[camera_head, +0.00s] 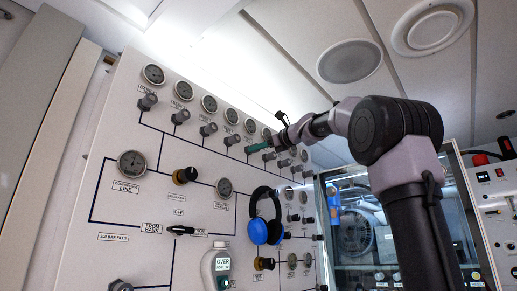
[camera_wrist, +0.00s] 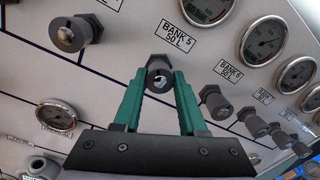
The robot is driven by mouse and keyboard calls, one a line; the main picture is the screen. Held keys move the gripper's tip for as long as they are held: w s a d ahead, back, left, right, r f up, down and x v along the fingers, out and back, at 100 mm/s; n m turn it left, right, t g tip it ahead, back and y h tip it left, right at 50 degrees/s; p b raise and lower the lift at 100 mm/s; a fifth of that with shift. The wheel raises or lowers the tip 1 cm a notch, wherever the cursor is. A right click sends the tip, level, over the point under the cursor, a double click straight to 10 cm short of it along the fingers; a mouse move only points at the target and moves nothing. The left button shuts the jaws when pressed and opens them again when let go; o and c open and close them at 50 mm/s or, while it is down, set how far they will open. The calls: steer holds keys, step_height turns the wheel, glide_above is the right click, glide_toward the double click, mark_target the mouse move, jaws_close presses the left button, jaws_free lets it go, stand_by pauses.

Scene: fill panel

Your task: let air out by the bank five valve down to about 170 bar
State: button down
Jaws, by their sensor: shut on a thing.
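The bank five valve (camera_wrist: 158,66) is a dark grey hexagonal knob below a label reading BANK 5 50 L (camera_wrist: 175,37) in the wrist view. The green fingers of my gripper (camera_wrist: 160,80) are shut on it, one on each side. The head view shows my gripper (camera_head: 258,147) at the fifth knob of the upper row, where the fingers hide most of the knob. The bank five gauge (camera_wrist: 206,8) is cut off by the top edge of the wrist view, and its reading is not legible. In the head view this gauge (camera_head: 252,126) is too small to read.
Neighbouring knobs stand close on both sides, one to the left (camera_wrist: 73,33) and one to the right (camera_wrist: 215,101). Blue headphones (camera_head: 266,218) hang on the panel below my gripper. A glazed cabinet (camera_head: 357,230) stands at the right.

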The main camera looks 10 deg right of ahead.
steer(key=shift+w+f+n+y, duration=0.1)
steer(key=shift+n+y, duration=0.1)
steer(key=shift+n, duration=1.8)
steer(key=shift+f+n+y, duration=0.1)
steer(key=shift+n+y, duration=0.1)
steer(key=shift+n, duration=2.1)
steer(key=shift+c, duration=2.4)
jaws_free()
steer(key=shift+r, duration=0.1)
steer(key=v, duration=1.1)
